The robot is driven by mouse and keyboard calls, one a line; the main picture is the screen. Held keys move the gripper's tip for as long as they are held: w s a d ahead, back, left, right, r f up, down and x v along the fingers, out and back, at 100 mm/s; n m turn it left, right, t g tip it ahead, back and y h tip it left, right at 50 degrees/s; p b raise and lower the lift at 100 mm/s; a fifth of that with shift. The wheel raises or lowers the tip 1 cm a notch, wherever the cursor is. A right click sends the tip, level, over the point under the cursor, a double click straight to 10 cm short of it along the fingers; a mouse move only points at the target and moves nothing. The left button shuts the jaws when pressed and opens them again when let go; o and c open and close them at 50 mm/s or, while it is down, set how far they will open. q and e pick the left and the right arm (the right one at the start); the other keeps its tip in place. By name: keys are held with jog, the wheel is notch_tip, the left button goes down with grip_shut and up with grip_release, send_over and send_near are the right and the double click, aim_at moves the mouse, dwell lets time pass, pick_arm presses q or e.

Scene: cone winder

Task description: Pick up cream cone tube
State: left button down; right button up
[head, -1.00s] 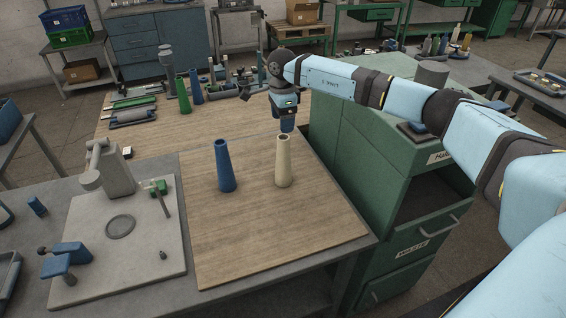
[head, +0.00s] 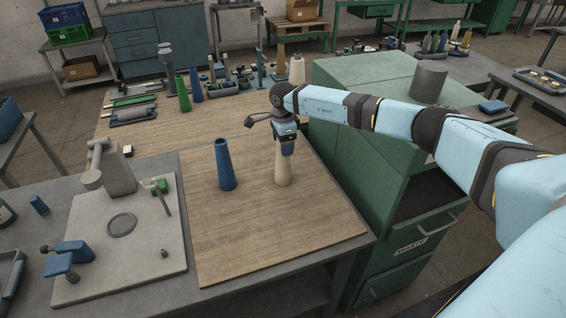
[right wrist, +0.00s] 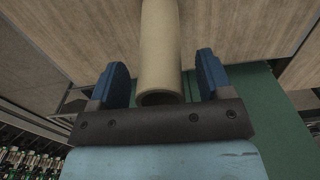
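The cream cone tube (head: 283,170) stands upright on the wooden board in the head view, its upper part hidden behind my right gripper (head: 286,147). In the right wrist view the cream cone tube (right wrist: 160,55) lies between the two blue fingers of my right gripper (right wrist: 159,82). A gap shows on each side of the tube, so the fingers are open around it and apart from it. My left gripper is not in view.
A blue cone tube (head: 224,165) stands on the wooden board (head: 270,235) left of the cream one. A green cabinet (head: 350,140) stands close on the right. A grey plate with fixtures (head: 120,265) lies at the left. The board's front is clear.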

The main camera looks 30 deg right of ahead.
jog(key=c, duration=1)
jog(key=shift+r, duration=0.15)
notch_tip(320, 180, up, 20)
jog(key=shift+f+b, duration=0.1)
jog(key=shift+b, duration=0.65)
jog(key=shift+a+f, duration=0.1)
